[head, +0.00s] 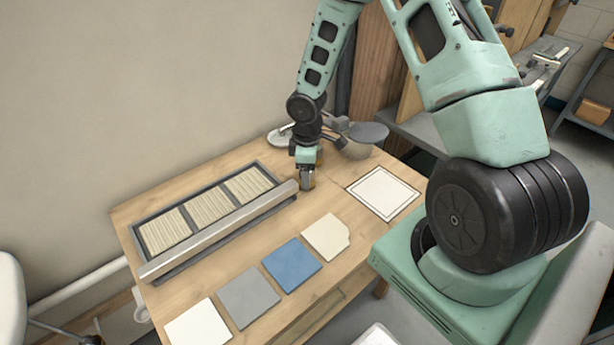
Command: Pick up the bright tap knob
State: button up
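My gripper (306,184) points down at the far part of the wooden table (330,201), just beyond the right end of the long framed tray. It is small and dark in the head view, and I cannot see whether its fingers are apart. A small yellowish patch shows at the right side of the fingertips. I cannot tell whether it is the bright tap knob or whether the fingers touch it. No tap knob is clearly visible elsewhere on the table.
The framed tray (222,229) holds ribbed panels. White, grey (249,297), blue (292,264) and cream (326,237) tiles line the front edge. A white bordered square (382,193) lies at right. A grey disc-shaped object (368,132) stands close behind my gripper.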

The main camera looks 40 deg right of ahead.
jog(key=c, duration=1.1)
jog(key=shift+r, duration=0.1)
